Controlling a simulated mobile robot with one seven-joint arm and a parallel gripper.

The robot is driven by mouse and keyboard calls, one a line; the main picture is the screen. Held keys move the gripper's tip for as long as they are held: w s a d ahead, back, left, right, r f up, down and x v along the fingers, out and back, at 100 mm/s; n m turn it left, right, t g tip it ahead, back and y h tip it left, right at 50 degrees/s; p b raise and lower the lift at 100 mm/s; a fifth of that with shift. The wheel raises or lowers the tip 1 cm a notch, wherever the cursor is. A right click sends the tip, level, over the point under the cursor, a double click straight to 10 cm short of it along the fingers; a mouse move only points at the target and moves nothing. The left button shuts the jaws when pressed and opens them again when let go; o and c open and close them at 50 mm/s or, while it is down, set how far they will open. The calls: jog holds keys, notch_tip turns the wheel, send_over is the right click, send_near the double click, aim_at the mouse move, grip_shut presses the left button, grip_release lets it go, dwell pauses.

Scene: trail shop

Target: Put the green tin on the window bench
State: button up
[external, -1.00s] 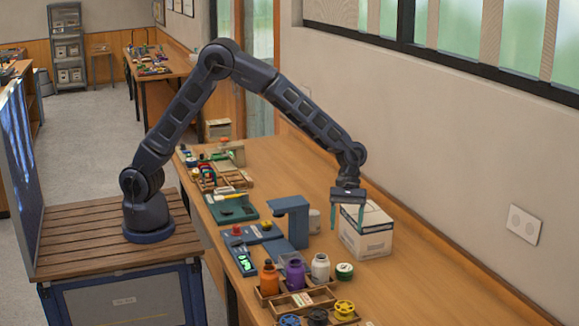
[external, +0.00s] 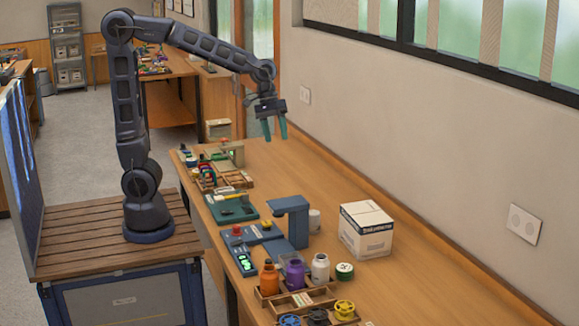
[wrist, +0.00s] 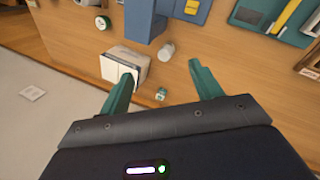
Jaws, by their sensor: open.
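A small round green tin (external: 344,271) with a pale top stands on the long wooden bench (external: 440,290), right of the jars and in front of the white box. In the wrist view it appears to be the green-rimmed tin (wrist: 102,22) at the top. A second small green-and-white item (wrist: 161,93) shows between my fingers in the wrist view; I cannot make it out in the external view or tell its height. My gripper (external: 275,136) is open, raised above the bench's far part, well away from the tin in front. Its green fingers show in the wrist view (wrist: 158,85).
The white box (external: 366,232) stands near the wall. A blue stand (external: 290,215) and a pale cylinder (external: 314,220) are left of it. Orange, purple and white jars (external: 294,272) stand in a wooden tray. Another bench (external: 170,80) is farther back. Bare wood runs along the wall.

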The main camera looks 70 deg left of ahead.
jog(key=s+a+m+t+y, duration=0.3)
jog(key=s+a+m, duration=0.1)
jog(key=s+a, duration=1.2)
jog(key=s+r, duration=0.1)
jog(key=s, duration=0.3)
jog(key=shift+a+m, duration=0.25)
jog(key=shift+m, duration=0.05)
jog(key=shift+o, duration=0.4)
jog(key=shift+s+a+f+t+y, duration=0.2)
jog(key=shift+s+a+t+y, duration=0.05)
jog(key=shift+s+t+y, duration=0.05)
